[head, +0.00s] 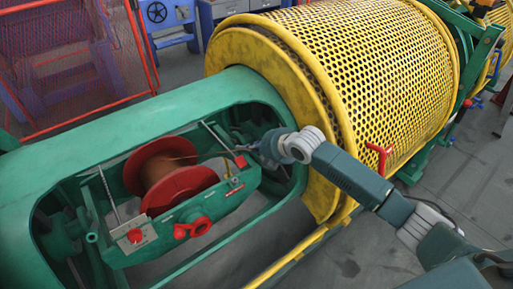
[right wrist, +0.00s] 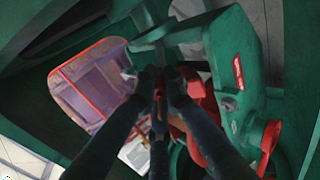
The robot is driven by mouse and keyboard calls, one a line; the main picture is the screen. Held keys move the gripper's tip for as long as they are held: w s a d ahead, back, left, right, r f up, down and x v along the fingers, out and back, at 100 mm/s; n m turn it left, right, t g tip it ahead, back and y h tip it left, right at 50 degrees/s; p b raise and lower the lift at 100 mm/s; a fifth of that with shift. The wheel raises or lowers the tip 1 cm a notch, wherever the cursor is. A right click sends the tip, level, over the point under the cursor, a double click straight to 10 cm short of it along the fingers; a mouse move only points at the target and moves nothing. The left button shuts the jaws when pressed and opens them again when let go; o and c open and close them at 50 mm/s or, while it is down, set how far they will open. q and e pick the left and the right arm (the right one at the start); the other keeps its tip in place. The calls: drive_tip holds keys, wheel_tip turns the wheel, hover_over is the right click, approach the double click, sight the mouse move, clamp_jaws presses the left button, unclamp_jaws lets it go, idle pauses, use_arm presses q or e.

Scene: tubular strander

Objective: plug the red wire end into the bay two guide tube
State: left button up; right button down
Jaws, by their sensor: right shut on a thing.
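My right gripper (head: 257,150) reaches into the open bay of the green strander body and is shut on the red wire end. The wire (head: 215,154) runs from the red spool (head: 180,187) to the gripper fingers. I cannot pick out the bay two guide tube for certain in either view. My left gripper is not in view.
The green frame (head: 130,110) surrounds the bay closely. A cradle with a red knob (head: 195,225) sits in front of the spool. A yellow perforated drum cover (head: 360,60) stands behind my right arm, with a red handle (head: 379,155). A red mesh fence (head: 75,60) stands at the back left.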

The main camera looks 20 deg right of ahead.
drive_tip(key=shift+w+a+f, duration=0.1)
drive_tip(key=shift+w+f, duration=0.1)
drive_tip(key=shift+f, duration=0.05)
drive_tip(key=c, duration=1.7)
unclamp_jaws()
drive_tip(key=shift+c, duration=0.2)
drive_tip(key=v, duration=1.2)
